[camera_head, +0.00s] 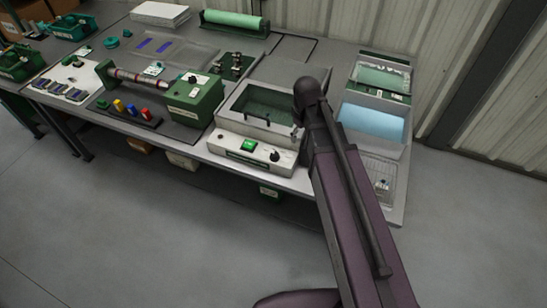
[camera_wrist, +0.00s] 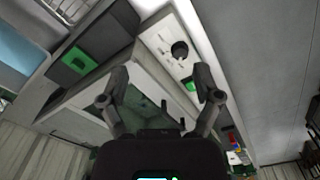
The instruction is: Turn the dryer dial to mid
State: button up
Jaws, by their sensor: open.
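A white-fronted unit with a dark glass-topped lid, which I take as the dryer (camera_head: 228,142), stands at the table's front edge, just left of my arm. Its black round dial (camera_head: 275,155) is at the right of the front panel. A lit green switch (camera_head: 248,145) is left of the dial. In the wrist view, the dial (camera_wrist: 180,50) and the green switch (camera_wrist: 190,86) show beyond my gripper (camera_wrist: 160,84). My gripper is open and empty, its fingers apart from the dial. The dial's setting is too small to read. My arm hides the gripper in the head view.
A green-ended roller machine (camera_head: 193,100) stands left of the dryer. Trays with a green sheet (camera_head: 383,78) and a blue sheet (camera_head: 372,121) lie to the right, with a wire rack (camera_head: 378,170) nearer. The floor (camera_head: 150,230) in front is clear.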

aim_at(275, 154)
jog(key=w+a+f+n+b, duration=0.2)
jog(key=w+a+f+n, duration=0.1)
jog(key=a, duration=0.6)
jog(key=w+n, duration=0.1)
jog(key=n, duration=0.1)
jog(key=shift+w+n, duration=0.3)
jog(key=shift+w, duration=0.1)
jog(key=shift+f+b, duration=0.25)
jog(key=shift+b, duration=0.05)
notch_tip(275, 154, down, 13)
jog(key=b, duration=1.3)
jog(key=shift+w+f, duration=0.15)
jog(key=shift+f, duration=0.05)
grip_shut()
